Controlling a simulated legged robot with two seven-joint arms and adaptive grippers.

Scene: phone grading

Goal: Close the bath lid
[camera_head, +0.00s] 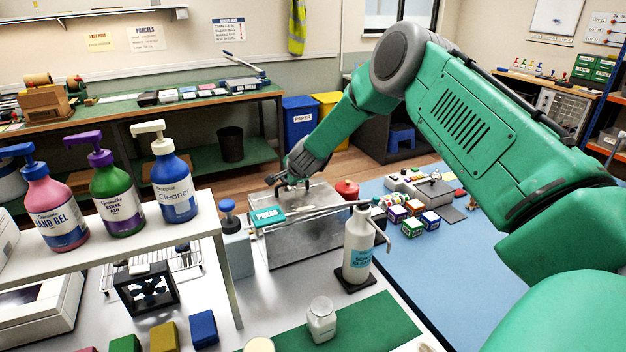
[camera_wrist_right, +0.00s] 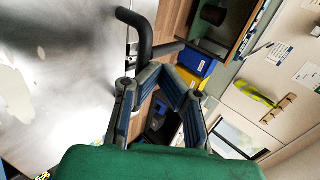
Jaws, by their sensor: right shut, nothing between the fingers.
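The bath (camera_head: 308,245) is a grey metal box on the bench in the middle of the head view. Its metal lid (camera_head: 318,196) shows at the top; how far it is tilted I cannot tell. In the wrist view a shiny metal surface (camera_wrist_right: 70,60) fills the left, with a black bar handle (camera_wrist_right: 146,42) at its edge. My right gripper (camera_head: 289,184) is at the lid's far left edge, beside the handle. In the wrist view its fingers (camera_wrist_right: 155,75) are just below the handle and hold nothing. My left gripper is in neither view.
A white spray bottle (camera_head: 358,245) stands close in front of the bath. A shelf (camera_head: 150,235) with pump bottles stands at left. Small boxes (camera_head: 412,227) lie on the blue mat (camera_head: 440,270).

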